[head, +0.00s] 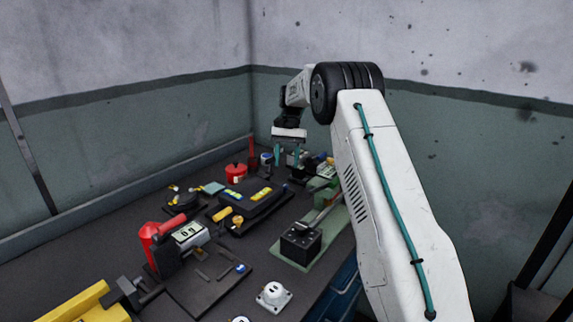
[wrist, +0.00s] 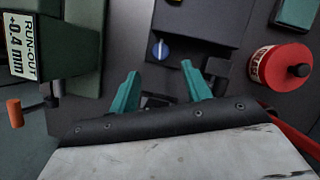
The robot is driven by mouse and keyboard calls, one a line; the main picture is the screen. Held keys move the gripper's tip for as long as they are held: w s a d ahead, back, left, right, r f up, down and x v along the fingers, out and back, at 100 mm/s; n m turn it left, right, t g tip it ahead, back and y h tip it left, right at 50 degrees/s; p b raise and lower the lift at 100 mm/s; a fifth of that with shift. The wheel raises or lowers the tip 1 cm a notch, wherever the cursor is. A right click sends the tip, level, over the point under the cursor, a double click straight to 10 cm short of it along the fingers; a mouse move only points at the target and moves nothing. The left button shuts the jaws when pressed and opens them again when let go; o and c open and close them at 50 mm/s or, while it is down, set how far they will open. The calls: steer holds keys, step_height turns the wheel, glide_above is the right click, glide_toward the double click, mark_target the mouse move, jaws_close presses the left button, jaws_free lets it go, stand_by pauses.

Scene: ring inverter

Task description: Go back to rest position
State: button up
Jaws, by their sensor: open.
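My gripper (head: 287,152) hangs above the far end of the dark workbench (head: 60,240), pointing down. Its two teal fingers also show in the wrist view (wrist: 160,85). They are apart with nothing held between them. Below and beyond the fingers in the wrist view is a dark block with a blue knob (wrist: 160,49). My white arm reaches from the lower right across the head view and hides part of the bench's right side.
A red round can (wrist: 280,67) stands right of the fingers. A green device with a "RUN-OUT +0.4 mm" display (wrist: 20,45) is at left. Nearer are a black block (head: 300,243), a white socket (head: 273,296) and a red-handled tool (head: 150,240). Walls close off the back.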

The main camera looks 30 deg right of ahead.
stand_by(0.3)
steer(key=s+a+r+n+t+h, duration=0.1)
steer(key=s+a+r+n, duration=0.1)
steer(key=s+a+r, duration=0.65)
steer(key=s+a+r+n+t+h, duration=0.15)
steer(key=s+a+r, duration=0.35)
steer(key=s+r, duration=0.5)
steer(key=s+a+f+n, duration=0.1)
steer(key=s+a+f, duration=0.1)
steer(key=s, duration=0.7)
steer(key=s+a+f+n+t, duration=0.1)
steer(key=s+a+f+n, duration=0.1)
steer(key=s, duration=0.8)
steer(key=s+a+f+n+t, duration=0.1)
steer(key=s+a+f+n, duration=0.1)
steer(key=s, duration=0.8)
steer(key=shift+s+f+h, duration=0.15)
steer(key=shift+f+h, duration=0.2)
steer(key=shift+f, duration=0.5)
